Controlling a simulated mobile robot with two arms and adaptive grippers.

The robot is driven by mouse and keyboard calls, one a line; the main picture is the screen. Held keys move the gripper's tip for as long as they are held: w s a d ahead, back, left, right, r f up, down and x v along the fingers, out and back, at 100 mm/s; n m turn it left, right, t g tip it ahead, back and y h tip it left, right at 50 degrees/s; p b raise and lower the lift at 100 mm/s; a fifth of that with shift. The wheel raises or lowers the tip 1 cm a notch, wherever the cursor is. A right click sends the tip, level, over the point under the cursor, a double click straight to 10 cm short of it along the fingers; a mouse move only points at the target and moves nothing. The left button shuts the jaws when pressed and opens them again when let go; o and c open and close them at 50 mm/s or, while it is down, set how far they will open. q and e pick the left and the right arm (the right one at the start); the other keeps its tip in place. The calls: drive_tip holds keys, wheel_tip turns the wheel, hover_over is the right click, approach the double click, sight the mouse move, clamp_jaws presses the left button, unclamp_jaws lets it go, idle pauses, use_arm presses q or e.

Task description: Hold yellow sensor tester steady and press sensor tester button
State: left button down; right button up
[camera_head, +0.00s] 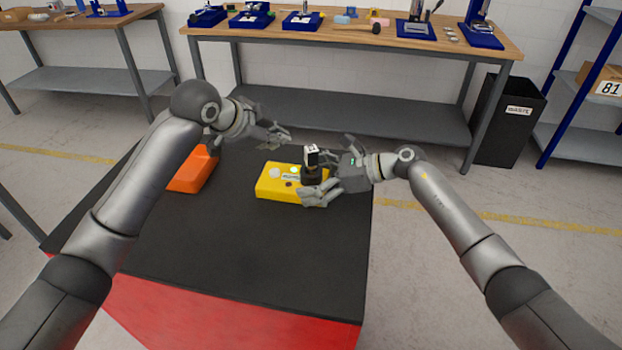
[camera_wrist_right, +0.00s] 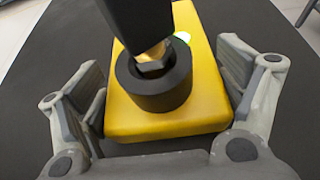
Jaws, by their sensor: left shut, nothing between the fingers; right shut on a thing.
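The yellow sensor tester (camera_head: 271,186) lies on the dark top of the red cart. A black round socket with a sensor in it (camera_head: 311,170) stands at its right end, and a green light shows on its top. My right gripper (camera_head: 324,172) is shut on that right end, with its fingers on either side. In the right wrist view the yellow body (camera_wrist_right: 190,109) sits between both fingers, below the black socket (camera_wrist_right: 153,86). My left gripper (camera_head: 283,135) is shut and empty, above and behind the tester, apart from it.
An orange device (camera_head: 194,172) lies on the cart top (camera_head: 220,240) to the left, partly hidden by my left arm. The front of the cart top is clear. A workbench (camera_head: 400,42) with blue fixtures and tools stands behind, with a black waste bin (camera_head: 507,120) at its right.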

drive_tip(key=o, duration=1.1)
drive_tip(key=shift+o, duration=0.2)
drive_tip(key=shift+d, duration=0.1)
